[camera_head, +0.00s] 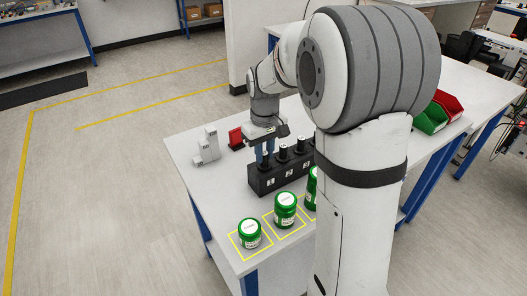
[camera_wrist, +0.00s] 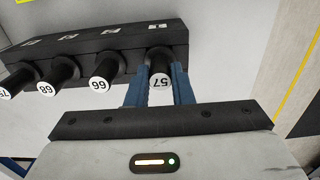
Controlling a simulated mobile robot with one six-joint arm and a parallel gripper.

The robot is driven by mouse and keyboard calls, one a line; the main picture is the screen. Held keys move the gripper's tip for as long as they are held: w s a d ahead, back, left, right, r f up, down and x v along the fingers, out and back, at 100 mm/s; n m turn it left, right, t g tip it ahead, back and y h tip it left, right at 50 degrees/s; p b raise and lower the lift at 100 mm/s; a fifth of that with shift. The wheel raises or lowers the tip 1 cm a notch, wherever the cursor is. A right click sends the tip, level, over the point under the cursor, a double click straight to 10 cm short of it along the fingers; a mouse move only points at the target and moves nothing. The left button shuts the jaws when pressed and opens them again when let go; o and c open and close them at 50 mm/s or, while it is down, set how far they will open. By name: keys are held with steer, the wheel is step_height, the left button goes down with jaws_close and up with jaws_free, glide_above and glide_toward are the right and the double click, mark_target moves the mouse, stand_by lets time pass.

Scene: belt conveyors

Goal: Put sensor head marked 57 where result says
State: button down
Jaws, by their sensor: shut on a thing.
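The sensor head marked 57 (camera_wrist: 160,80) is a dark cylinder with a white numbered top. It stands in the end slot of a black rack (camera_head: 262,186), which also shows in the wrist view (camera_wrist: 115,42). My gripper (camera_wrist: 160,92) has its blue fingers closed on either side of it. In the head view my gripper (camera_head: 264,157) reaches down at the rack's left end, and its fingers hide head 57. Other heads marked 66 (camera_wrist: 98,84), 68 (camera_wrist: 46,87) and 75 (camera_wrist: 6,92) stand in the same rack. No readable result shows.
A grey device (camera_head: 206,147) and a red object (camera_head: 236,138) stand left of the rack. Green (camera_head: 430,119) and red (camera_head: 447,103) bins are at the right. My arm hides part of the table.

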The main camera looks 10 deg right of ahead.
steer(key=shift+f, duration=0.2)
stand_by(0.5)
steer(key=c, duration=1.2)
jaws_free()
step_height(320, 180, up, 8)
steer(key=shift+f, duration=0.1)
